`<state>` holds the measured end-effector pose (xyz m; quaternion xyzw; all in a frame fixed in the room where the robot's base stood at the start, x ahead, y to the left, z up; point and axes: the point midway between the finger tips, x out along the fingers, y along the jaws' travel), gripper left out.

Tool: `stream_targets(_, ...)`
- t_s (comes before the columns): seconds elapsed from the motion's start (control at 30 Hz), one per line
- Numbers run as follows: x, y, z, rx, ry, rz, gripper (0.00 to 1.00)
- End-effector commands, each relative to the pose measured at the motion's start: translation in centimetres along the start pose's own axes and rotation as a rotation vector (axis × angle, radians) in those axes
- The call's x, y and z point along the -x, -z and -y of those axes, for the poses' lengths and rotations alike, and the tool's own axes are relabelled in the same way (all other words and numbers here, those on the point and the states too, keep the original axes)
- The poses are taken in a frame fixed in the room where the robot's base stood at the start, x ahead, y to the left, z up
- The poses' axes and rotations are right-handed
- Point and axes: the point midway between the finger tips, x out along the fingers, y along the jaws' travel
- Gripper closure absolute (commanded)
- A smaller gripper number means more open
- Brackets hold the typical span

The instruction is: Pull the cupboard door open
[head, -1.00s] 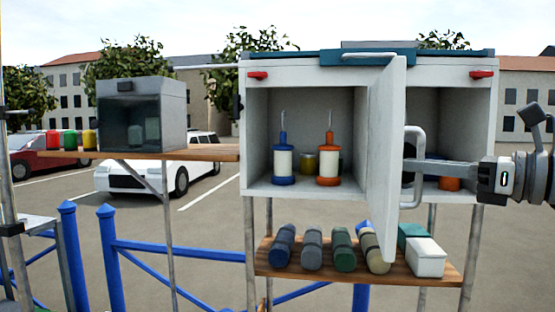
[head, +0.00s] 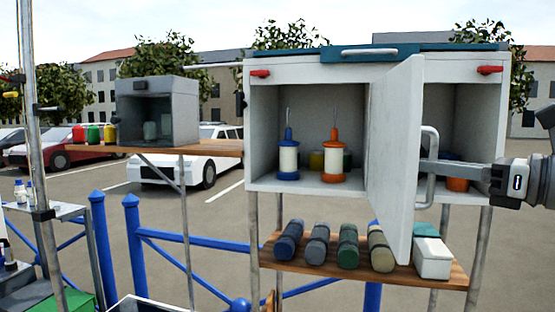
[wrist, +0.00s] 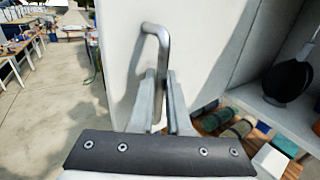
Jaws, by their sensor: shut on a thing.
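The white cupboard (head: 347,78) stands at the centre right in the head view. Its white door (head: 394,160) stands well open, swung out toward the camera, with the inside of the cupboard in view on both sides of it. The grey bar handle (head: 430,165) is on the door's right-hand face. My gripper (head: 425,168) reaches in from the right and is shut on this handle. In the wrist view, my gripper (wrist: 160,95) has its two fingers on either side of the handle (wrist: 160,50), with the door face (wrist: 125,60) behind.
Blue and orange bottles (head: 288,160) stand inside the cupboard. A shelf (head: 300,262) below holds several rolls and a white box (head: 432,258). A grey box (head: 180,112) sits on a wooden board at left. Blue railings (head: 135,235) stand lower left.

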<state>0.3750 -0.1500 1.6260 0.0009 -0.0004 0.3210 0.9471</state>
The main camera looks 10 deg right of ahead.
Motion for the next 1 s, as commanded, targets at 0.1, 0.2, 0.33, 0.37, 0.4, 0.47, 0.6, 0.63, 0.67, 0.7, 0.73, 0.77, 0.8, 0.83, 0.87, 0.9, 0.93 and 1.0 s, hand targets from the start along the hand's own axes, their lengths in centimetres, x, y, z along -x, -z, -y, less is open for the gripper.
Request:
stream_targets(0.1, -0.02, -0.21, 0.06, 0.002, 0.005, 0.003, 1.00)
stream_targets(0.2, -0.02, -0.19, 0.07, 0.002, 0.006, 0.003, 1.00)
stream_targets(0.33, -0.03, -0.18, 0.07, 0.002, 0.007, 0.003, 1.00)
stream_targets(0.37, -0.03, -0.18, 0.07, 0.002, 0.007, 0.003, 1.00)
stream_targets(0.4, -0.03, -0.18, 0.07, 0.002, 0.006, 0.003, 1.00)
stream_targets(0.47, -0.03, -0.17, 0.07, 0.002, 0.006, 0.003, 1.00)
stream_targets(0.6, -0.04, -0.17, 0.06, 0.002, 0.006, 0.003, 0.83)
stream_targets(0.63, -0.04, -0.16, 0.06, 0.001, 0.006, 0.003, 0.78)
stream_targets(0.67, -0.04, -0.15, 0.06, 0.001, 0.006, 0.003, 0.73)
stream_targets(0.7, -0.04, -0.13, 0.05, 0.001, 0.005, 0.002, 0.73)
stream_targets(0.73, -0.04, -0.12, 0.05, 0.001, 0.005, 0.002, 0.73)
stream_targets(0.77, -0.03, -0.10, 0.04, 0.001, 0.005, 0.002, 0.73)
stream_targets(0.8, -0.03, -0.09, 0.04, 0.001, 0.005, 0.001, 0.73)
stream_targets(0.83, -0.03, -0.08, 0.03, 0.001, 0.005, 0.001, 0.73)
stream_targets(0.87, -0.03, -0.07, 0.03, 0.001, 0.004, 0.001, 0.73)
stream_targets(0.9, -0.02, -0.06, 0.03, 0.000, 0.004, 0.001, 0.73)
stream_targets(0.93, -0.01, -0.05, 0.03, 0.000, 0.004, 0.001, 0.73)
stream_targets(1.0, 0.17, -0.01, 0.04, 0.000, 0.005, 0.001, 0.73)
